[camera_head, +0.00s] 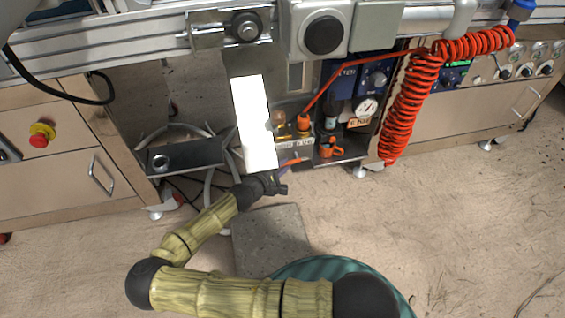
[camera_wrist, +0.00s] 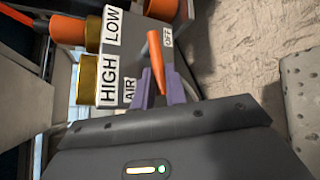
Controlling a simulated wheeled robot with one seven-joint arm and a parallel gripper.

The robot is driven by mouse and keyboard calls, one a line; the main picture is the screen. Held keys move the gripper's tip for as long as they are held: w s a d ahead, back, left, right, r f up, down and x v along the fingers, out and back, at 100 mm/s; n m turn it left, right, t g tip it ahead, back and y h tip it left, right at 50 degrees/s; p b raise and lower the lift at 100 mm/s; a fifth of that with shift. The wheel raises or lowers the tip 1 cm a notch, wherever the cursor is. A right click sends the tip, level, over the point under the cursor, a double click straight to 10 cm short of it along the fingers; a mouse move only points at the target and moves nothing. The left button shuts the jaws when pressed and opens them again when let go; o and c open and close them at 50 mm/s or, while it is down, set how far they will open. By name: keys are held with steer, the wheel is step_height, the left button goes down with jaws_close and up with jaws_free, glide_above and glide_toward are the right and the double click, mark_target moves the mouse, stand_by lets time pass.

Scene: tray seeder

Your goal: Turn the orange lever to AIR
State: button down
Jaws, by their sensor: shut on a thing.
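The orange lever (camera_wrist: 157,62) shows in the wrist view in front of a grey valve block (camera_wrist: 133,62). The block carries the labels HIGH (camera_wrist: 108,80), LOW (camera_wrist: 113,25), AIR (camera_wrist: 130,92) and OFF (camera_wrist: 167,37). My gripper (camera_wrist: 163,88) is shut on the lever, with one purple finger on each side of it. AIR lies just left of the left finger. In the head view the lever is small and partly hidden beside my wrist, below the seeder.
Brass and orange fittings (camera_wrist: 92,75) sit left of the block. In the head view a coiled red hose (camera_head: 408,100) hangs at the right, near a pressure gauge (camera_head: 367,107). A dark shelf (camera_head: 185,157) is at the left. The floor in front is mostly open.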

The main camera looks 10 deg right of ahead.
steer(key=r+y+p, duration=0.1)
steer(key=p, duration=0.3)
steer(key=shift+d+r+m+g, duration=0.1)
steer(key=shift+r+m+g, duration=0.05)
steer(key=shift+m+g, duration=0.2)
steer(key=shift+y, duration=0.3)
steer(key=shift+f, duration=0.2)
steer(key=c, duration=1.7)
jaws_free()
